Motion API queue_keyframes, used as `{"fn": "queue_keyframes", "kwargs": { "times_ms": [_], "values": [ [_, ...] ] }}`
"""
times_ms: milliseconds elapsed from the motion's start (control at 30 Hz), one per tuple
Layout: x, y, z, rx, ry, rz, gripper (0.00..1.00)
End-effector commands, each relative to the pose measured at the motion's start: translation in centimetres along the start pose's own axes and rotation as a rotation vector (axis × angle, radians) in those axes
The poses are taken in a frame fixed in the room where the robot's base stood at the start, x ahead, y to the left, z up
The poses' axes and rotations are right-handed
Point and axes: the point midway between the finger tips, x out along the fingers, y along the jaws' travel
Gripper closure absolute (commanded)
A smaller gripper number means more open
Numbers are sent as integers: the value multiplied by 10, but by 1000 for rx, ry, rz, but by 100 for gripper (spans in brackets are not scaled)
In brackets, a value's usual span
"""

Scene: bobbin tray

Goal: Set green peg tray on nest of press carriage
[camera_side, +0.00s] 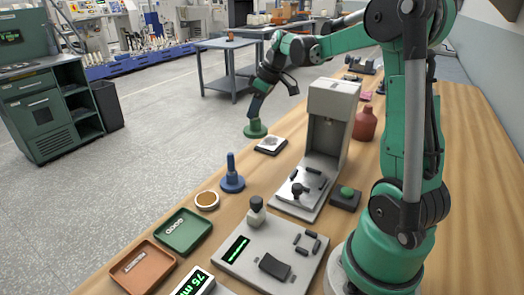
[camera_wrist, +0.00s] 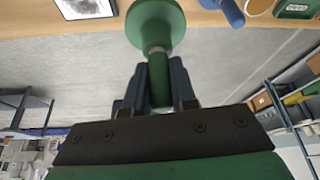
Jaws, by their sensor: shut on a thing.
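The green peg tray, a round green disc with an upright peg, hangs from my gripper beside the table's left edge in the side view (camera_side: 255,130). My gripper (camera_side: 258,108) is shut on its peg; in the wrist view the disc (camera_wrist: 155,24) lies beyond my fingers (camera_wrist: 159,75), which flank the peg. The tall grey press (camera_side: 331,110) stands to the right. Its low grey carriage plate (camera_side: 290,207) lies in front, with black pads and a small knobbed piece (camera_side: 298,189) on it. I cannot tell the nest's exact outline.
A blue peg tray (camera_side: 232,183) and a cork-coloured ring dish (camera_side: 207,200) stand left of the carriage. A white-and-black square pad (camera_side: 270,146) lies near the held tray. A green GOOD tray (camera_side: 183,233), a brown tray (camera_side: 142,268) and a grey fixture (camera_side: 240,269) fill the front.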

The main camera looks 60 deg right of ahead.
Motion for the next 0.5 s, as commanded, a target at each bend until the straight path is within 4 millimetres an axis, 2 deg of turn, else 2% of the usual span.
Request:
{"fn": "queue_keyframes", "kwargs": {
  "times_ms": [33, 200, 300, 500],
  "values": [
    [-14, 0, -5, 0, 0, 0, 100],
    [-51, 0, -21, 0, 0, -1, 100],
    [-68, 0, -28, 0, 0, -1, 100],
    [-87, 0, -35, 4, 0, 0, 100]
  ]
}}
